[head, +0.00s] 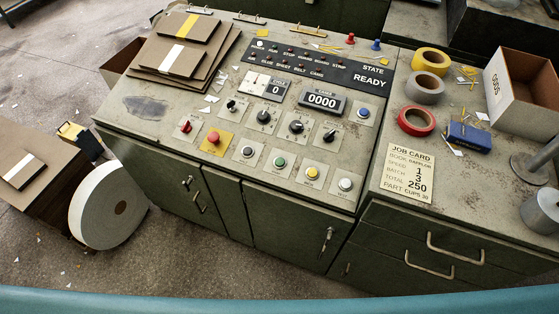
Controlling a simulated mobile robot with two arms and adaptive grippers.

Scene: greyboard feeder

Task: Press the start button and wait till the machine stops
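A green control panel (225,110) on a cabinet fills the middle of the head view. Its lower row holds a black button, a green button (280,161), a yellow button (311,173) and a white button (345,184). Their labels are too small to read surely, so I cannot tell which is start. A red mushroom button (213,138) on a yellow plate sits to the left. The state display (369,82) reads READY. One counter (275,89) shows 0 and another (322,101) shows 0000. Neither gripper is in view.
Grey boards (165,62) are stacked on the panel's upper left. Tape rolls (416,121), a blue block (469,137), a job card (408,172) and an open carton (522,95) lie on the right-hand top. A large white roll (90,210) stands on the floor. The button rows are unobstructed.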

